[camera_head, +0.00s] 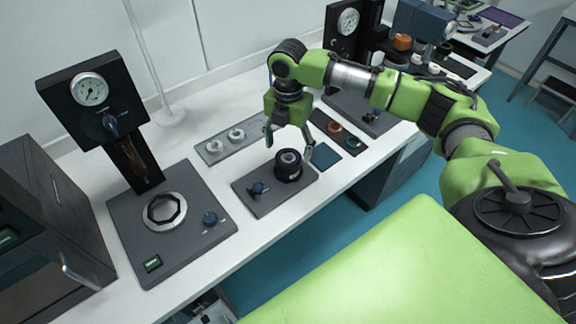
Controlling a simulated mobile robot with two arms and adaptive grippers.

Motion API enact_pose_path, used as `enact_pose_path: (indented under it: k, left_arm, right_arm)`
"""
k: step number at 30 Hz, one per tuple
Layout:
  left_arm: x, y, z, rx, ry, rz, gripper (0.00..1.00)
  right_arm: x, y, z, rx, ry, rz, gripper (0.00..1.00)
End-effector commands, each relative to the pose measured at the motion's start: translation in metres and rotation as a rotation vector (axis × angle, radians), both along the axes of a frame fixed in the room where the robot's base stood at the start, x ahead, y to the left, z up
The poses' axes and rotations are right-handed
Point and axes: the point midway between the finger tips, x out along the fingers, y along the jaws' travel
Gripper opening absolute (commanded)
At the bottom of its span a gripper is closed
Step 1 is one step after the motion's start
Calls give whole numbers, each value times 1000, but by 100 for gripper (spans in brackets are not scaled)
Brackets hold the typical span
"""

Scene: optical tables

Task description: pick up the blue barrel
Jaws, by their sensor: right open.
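The blue barrel (289,163) is a short, dark blue cylinder with a pale ring on its top. It stands upright on a dark grey plate (270,204) on the white table. My right gripper (289,146) is open and points down over the barrel. One finger is to the left of the barrel and the other to its right. I cannot tell whether either finger touches it. My left gripper is not in view.
A dark blue knob (258,188) is on the same plate. A grey tray with white rings (221,143) lies behind, and a dark tray with an orange ring (336,128) lies right. A gauge press (172,222) stands left. The table's front strip is clear.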

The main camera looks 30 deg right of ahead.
Motion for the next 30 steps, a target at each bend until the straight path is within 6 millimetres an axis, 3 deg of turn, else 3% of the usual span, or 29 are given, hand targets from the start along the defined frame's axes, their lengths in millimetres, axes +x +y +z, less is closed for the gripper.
enact_pose_path:
  k: [3, 8, 16, 23, 30]
  left_arm:
    - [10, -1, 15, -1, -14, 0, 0]
    - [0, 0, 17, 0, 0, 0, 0]
    - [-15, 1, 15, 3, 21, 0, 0]
    - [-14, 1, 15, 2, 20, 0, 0]
    - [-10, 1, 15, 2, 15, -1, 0]
  right_arm:
    - [-2, 0, -16, -2, 6, 0, 69]
    - [-1, 0, -38, -1, 3, 2, 69]
    - [-1, 0, -43, -1, 0, 1, 69]
    - [-1, 0, -42, -1, 0, 1, 12]
    - [0, 0, -42, 0, -1, 1, 12]
